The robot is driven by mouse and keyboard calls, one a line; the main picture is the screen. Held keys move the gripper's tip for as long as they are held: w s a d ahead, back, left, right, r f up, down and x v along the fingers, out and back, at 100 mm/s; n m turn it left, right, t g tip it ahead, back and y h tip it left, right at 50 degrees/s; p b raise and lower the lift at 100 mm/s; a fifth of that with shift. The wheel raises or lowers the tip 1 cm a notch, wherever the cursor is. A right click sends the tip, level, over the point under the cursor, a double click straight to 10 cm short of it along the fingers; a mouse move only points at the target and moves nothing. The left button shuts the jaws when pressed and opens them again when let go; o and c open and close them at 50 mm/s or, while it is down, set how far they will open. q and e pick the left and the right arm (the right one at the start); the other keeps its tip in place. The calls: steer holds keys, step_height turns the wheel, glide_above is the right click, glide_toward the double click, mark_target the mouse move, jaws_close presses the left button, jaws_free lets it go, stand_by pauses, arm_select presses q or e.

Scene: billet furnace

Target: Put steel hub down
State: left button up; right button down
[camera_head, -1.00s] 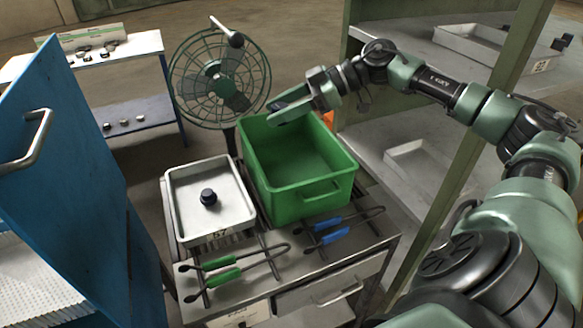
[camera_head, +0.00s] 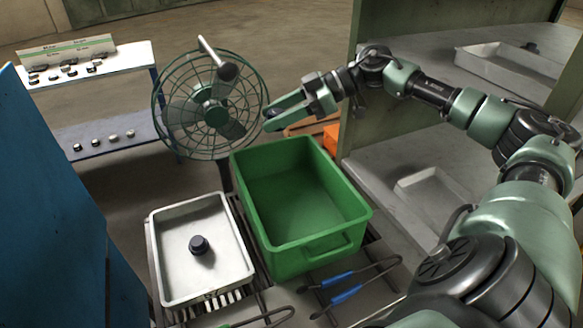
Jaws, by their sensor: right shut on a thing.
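My right gripper (camera_head: 278,116) reaches in from the right, above the far rim of the green bin (camera_head: 307,247). Its fingers point left and are shut on a small dark piece, taken to be the steel hub; the fingers hide most of it. A dark round hub-like piece (camera_head: 199,245) sits in the white tray (camera_head: 166,277), left of the green bin. The gripper is apart from the tray and the bin's floor. My left gripper is not in view.
A green caged fan (camera_head: 211,104) stands behind the bin, close to my right gripper. Blue-handled tongs (camera_head: 343,296) lie in front of the bin. A shelf with parts (camera_head: 95,136) is at the left, a blue cabinet (camera_head: 45,200) nearer. A rack (camera_head: 375,180) stands at the right.

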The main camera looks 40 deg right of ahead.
step_height(320, 180, down, 19)
steer(key=shift+f+p, duration=0.15)
steer(key=shift+p, duration=0.85)
steer(key=shift+f, duration=0.25)
steer(key=shift+f, duration=0.25)
steer(key=shift+f, duration=0.35)
steer(key=c, duration=0.7)
jaws_free()
